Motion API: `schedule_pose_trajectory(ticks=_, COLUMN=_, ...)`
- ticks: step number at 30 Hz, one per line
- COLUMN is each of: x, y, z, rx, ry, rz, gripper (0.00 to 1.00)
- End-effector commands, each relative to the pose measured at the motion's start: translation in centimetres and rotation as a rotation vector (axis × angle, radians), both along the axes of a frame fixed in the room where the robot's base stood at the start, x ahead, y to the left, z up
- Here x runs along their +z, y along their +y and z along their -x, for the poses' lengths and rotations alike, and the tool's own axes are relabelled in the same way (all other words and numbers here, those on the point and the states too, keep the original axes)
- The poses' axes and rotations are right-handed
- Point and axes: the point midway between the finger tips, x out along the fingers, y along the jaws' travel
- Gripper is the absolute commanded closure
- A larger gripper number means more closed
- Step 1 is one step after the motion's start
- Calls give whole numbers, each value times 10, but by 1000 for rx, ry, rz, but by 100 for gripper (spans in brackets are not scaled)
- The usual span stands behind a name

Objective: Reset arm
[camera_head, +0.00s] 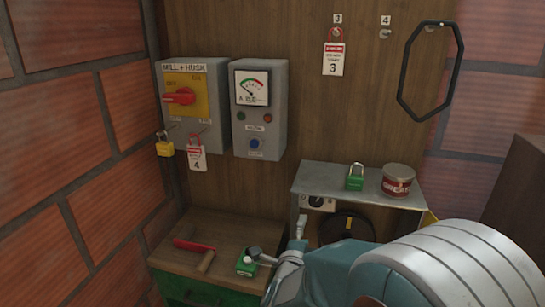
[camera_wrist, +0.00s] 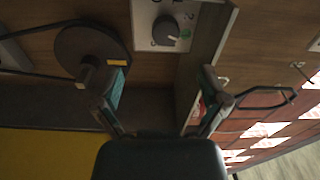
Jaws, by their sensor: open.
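My gripper (camera_head: 277,238) reaches in from the lower right of the head view, over the right end of the low wooden bench and in front of the grey shelf. In the wrist view my gripper (camera_wrist: 150,85) has its two fingers spread wide with nothing between them. The teal and grey arm (camera_head: 335,272) hides part of the area below the shelf. A small green and white item (camera_head: 246,265) shows by the left fingertip; I cannot tell whether they touch.
A grey shelf (camera_head: 335,182) holds a green padlock (camera_head: 355,178) and a red tin (camera_head: 398,180). A red-handled tool (camera_head: 193,245) lies on the bench (camera_head: 190,262). The switch box (camera_head: 195,100) and meter box (camera_head: 258,110) are on the back wall. Brick walls bound both sides.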

Motion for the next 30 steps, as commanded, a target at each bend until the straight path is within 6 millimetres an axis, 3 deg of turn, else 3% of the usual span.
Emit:
schedule_pose_trajectory(ticks=8, x=27, y=10, z=13, rx=259, ry=262, rz=175, gripper=7)
schedule_pose_trajectory(ticks=14, x=37, y=15, z=47, rx=465, ry=450, rz=390, gripper=7)
schedule_pose_trajectory(ticks=23, x=41, y=1, z=129, rx=745, ry=732, rz=773, gripper=7)
schedule_pose_trajectory(ticks=30, x=36, y=-29, z=211, rx=931, ry=982, rz=1058, gripper=7)
